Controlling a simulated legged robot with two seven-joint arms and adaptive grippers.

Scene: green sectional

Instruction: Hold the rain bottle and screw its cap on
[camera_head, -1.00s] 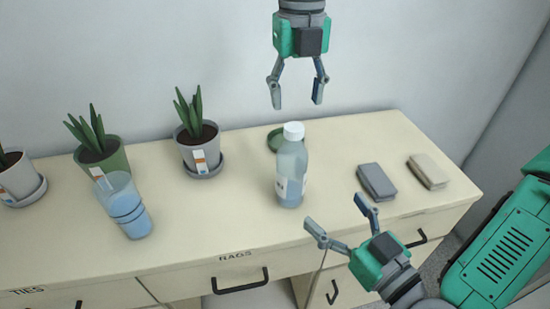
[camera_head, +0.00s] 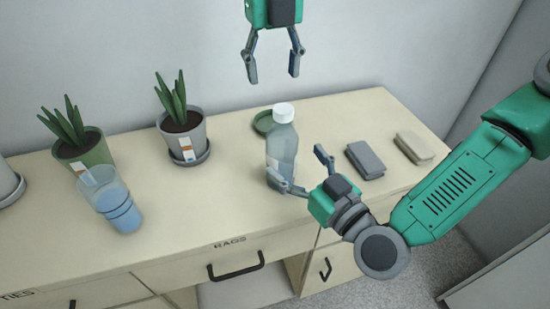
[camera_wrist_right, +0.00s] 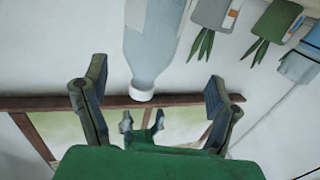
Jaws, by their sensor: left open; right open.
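The rain bottle (camera_head: 282,146), clear with a pale label, stands upright on the cabinet top. Its white cap (camera_head: 284,112) sits on the bottle's mouth; how tightly it is threaded cannot be told. My left gripper (camera_head: 273,78) is open and empty, pointing down above and behind the cap. My right gripper (camera_head: 299,168) is open at the bottle's lower right, one finger overlapping the bottle's base in the picture. In the right wrist view the bottle (camera_wrist_right: 152,40) and cap (camera_wrist_right: 141,95) show upside down between my right fingers, with a gap on both sides.
A green round dish (camera_head: 263,122) lies behind the bottle. A blue-banded glass (camera_head: 118,208) and potted plants (camera_head: 184,135) stand left. The cabinet top between glass and bottle is clear.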

